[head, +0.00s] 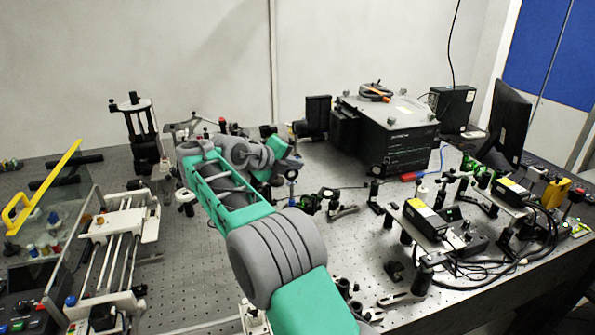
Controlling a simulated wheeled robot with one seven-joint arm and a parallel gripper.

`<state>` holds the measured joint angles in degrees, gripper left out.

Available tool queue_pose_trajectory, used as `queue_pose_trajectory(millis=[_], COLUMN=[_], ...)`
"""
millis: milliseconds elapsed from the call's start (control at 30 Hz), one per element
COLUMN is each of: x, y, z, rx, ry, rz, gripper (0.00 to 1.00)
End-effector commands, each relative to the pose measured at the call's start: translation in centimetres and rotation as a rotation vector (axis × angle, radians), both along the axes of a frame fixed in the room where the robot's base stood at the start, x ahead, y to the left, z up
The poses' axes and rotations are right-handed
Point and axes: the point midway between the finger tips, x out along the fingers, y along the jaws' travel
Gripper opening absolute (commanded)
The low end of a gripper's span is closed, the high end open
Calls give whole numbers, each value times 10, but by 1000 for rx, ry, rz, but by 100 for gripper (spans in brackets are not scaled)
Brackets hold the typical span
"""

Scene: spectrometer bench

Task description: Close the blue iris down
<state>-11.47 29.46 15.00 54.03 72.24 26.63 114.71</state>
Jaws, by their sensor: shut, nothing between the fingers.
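My arm reaches from the bottom middle up over the bench, and its wrist bends right. My gripper (290,173) is small and dark at the end of the wrist, low among the optics at the middle of the bench. It is shut with nothing held. The fingertips are hard to make out against the dark parts around them. I cannot pick out the blue iris in this view. It may be hidden behind my arm or too small to tell. I cannot tell whether my gripper touches anything.
A large black spectrometer box (398,128) stands at the back. Lasers or power units (425,218) and several posts crowd the right side. A monitor (505,122) stands far right. A rail stage (122,245) and a clear panel with a yellow handle (42,190) are at left.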

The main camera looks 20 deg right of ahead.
Motion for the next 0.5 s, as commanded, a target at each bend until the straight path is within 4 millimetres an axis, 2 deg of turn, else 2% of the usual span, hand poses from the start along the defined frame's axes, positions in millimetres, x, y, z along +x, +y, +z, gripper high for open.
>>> queue_pose_trajectory(millis=[500], x=[1], y=[8], z=[0], rx=[0], ry=[1], rz=[-1], gripper=[0])
